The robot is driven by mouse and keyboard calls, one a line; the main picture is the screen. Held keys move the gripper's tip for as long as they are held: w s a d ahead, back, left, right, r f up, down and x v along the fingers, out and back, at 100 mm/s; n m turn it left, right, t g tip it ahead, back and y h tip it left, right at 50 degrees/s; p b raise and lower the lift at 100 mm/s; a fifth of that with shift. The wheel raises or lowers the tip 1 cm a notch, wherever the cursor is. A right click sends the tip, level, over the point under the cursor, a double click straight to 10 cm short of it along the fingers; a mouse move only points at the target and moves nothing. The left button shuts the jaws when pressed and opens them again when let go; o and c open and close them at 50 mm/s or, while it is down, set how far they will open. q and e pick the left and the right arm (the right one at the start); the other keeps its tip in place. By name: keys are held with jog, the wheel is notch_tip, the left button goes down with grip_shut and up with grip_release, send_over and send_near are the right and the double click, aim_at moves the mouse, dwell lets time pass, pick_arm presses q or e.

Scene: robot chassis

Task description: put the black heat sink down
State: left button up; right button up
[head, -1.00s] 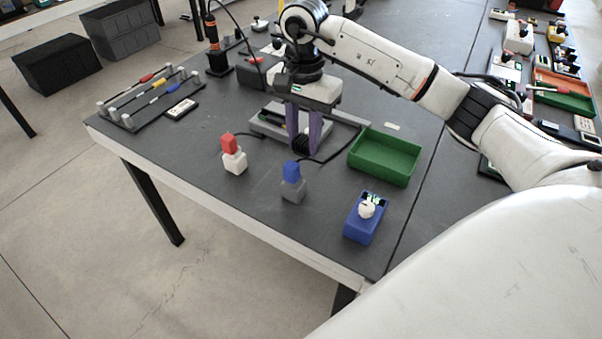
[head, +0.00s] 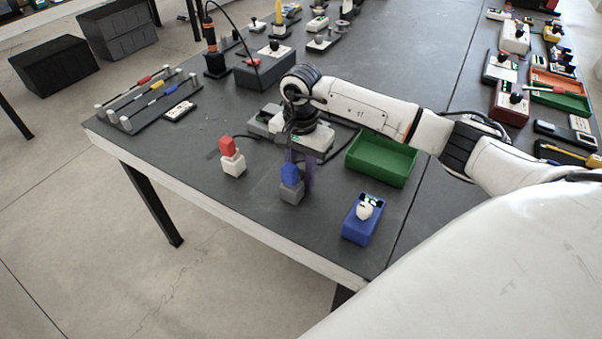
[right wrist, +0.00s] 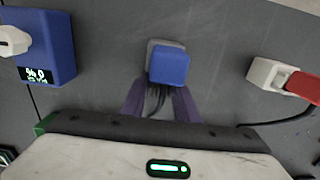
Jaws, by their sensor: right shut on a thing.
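My right gripper (head: 300,176) points down over the front part of the dark table, just behind a blue block on a grey base (head: 291,192). In the right wrist view its purple fingers (right wrist: 158,104) are shut on the black heat sink (right wrist: 156,95), whose dark ridged side shows between them. The blue block (right wrist: 170,66) overlaps the fingertips in that view, so I cannot tell whether the heat sink touches the table. In the head view the heat sink is hidden behind the blue block and the gripper. My left gripper is not in view.
A white base with a red block (head: 232,164) stands to the left. A green tray (head: 382,160) and a blue box with a white knob (head: 362,220) stand to the right. A grey fixture (head: 262,122) lies behind the gripper. Bare table lies at front left.

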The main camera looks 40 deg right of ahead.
jog(key=o, duration=0.6)
jog(key=shift+f, duration=0.2)
jog(key=o, duration=0.4)
jog(key=shift+r, duration=0.1)
